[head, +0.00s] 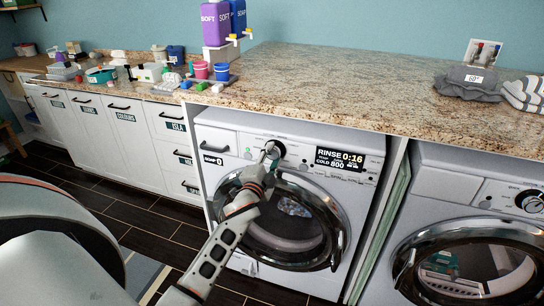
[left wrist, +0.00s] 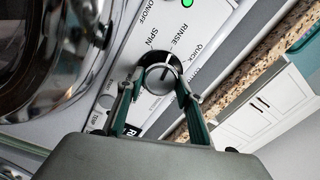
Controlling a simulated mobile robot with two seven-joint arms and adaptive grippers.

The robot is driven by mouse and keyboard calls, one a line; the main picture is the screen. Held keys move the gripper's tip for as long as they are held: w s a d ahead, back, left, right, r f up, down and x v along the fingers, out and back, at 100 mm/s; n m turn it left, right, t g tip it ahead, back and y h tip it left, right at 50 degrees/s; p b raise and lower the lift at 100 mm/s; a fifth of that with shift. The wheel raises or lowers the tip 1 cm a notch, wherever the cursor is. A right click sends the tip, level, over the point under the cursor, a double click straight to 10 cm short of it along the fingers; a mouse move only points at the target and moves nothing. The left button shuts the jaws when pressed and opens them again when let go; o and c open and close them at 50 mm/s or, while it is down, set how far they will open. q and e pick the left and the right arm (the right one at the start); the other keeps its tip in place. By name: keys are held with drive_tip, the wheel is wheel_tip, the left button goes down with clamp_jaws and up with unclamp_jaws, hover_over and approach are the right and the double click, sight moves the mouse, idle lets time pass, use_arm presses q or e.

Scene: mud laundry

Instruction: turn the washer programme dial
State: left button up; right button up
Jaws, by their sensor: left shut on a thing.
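The programme dial (head: 277,148) is a round dark knob with a silver rim on the front panel of the left washer (head: 230,165). My left gripper (head: 268,158) reaches up to it and partly covers it in the head view. In the left wrist view the dial (left wrist: 160,73) sits between the two green-grey fingers of the left gripper (left wrist: 158,88), which are shut on its sides. Labels RINSE, SPIN and QUICK show around the dial. The washer display (head: 340,160) reads RINSE 0:16, COLD, 800. My right gripper is not in view.
The washer's round door (head: 290,225) is closed, just below my left arm. The granite countertop (head: 340,85) overhangs the panel. A second machine (head: 470,220) stands at the right. White drawers (head: 120,120) line the left. Soap dispensers (head: 216,25) and folded towels (head: 470,82) are on top.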

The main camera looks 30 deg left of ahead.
use_arm(q)
drive_tip(key=o, duration=1.1)
drive_tip(key=v, duration=1.2)
drive_tip(key=s+d+f+n+g+h, duration=0.2)
drive_tip(key=s+d+f, duration=0.4)
drive_tip(key=s+f, duration=0.1)
drive_tip(key=s+d+f+n+g+h, duration=0.2)
drive_tip(key=s+d+f+h, duration=0.1)
drive_tip(key=s+d+f, duration=0.4)
drive_tip(key=s+d+f+n+g+h, duration=0.2)
drive_tip(key=s+d+f, duration=0.4)
drive_tip(key=f, duration=0.5)
drive_tip(key=shift+s+d+f+g+h, duration=0.15)
drive_tip(key=shift+s+g, duration=0.1)
drive_tip(key=shift+s, duration=0.35)
drive_tip(key=shift+s+d+r+g+h, duration=0.15)
drive_tip(key=shift+s+g, duration=0.1)
drive_tip(key=shift+s, duration=0.3)
